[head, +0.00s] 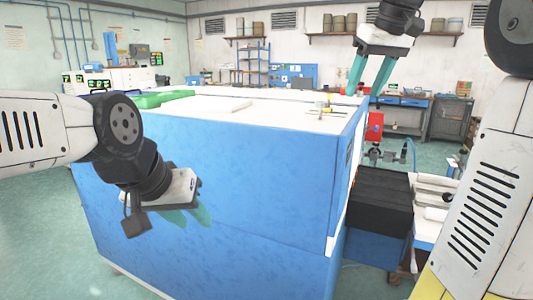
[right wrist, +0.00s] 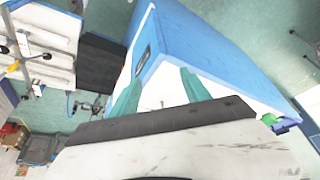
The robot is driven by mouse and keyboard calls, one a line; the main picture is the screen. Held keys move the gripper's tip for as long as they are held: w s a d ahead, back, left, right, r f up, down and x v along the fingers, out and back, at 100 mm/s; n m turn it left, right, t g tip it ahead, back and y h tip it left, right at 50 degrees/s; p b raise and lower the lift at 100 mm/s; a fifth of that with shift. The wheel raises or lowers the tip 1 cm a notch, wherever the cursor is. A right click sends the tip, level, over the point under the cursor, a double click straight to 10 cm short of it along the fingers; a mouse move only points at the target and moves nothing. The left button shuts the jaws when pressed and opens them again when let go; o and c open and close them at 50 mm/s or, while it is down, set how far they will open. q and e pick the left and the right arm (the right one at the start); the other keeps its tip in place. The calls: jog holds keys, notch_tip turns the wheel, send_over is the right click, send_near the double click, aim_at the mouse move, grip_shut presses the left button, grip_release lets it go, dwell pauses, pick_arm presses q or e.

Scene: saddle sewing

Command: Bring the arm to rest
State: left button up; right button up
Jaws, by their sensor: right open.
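My right gripper (head: 367,90) hangs from the top of the head view with its two teal fingers pointing down and spread apart. It is open and empty, above the far right part of the blue cabinet's white top. In the right wrist view its fingers (right wrist: 158,88) stand apart with nothing between them, and the cabinet shows beyond them. My left gripper (head: 194,218) is in front of the cabinet's blue front face, pointing down and right. Its two teal fingers look apart and hold nothing visible.
The large blue cabinet (head: 230,190) fills the middle, with a green tray (head: 160,98), a pale flat sheet (head: 212,104) and small yellow-handled tools (head: 326,108) on top. A black block (head: 380,200) stands close on its right. Workbenches line the back wall. Floor at left is clear.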

jog(key=s+a+f+m, duration=0.1)
jog(key=s+a+f, duration=0.3)
jog(key=s+f, duration=0.5)
jog(key=s+a+f+m+t, duration=0.1)
jog(key=s+a+f, duration=0.3)
jog(key=s+f, duration=0.5)
notch_tip(320, 180, down, 4)
jog(key=shift+s+a+f+m+t+y, duration=0.15)
jog(key=shift+s+a+m+t+y, duration=0.15)
jog(key=shift+s+m, duration=0.1)
jog(key=shift+o, duration=0.5)
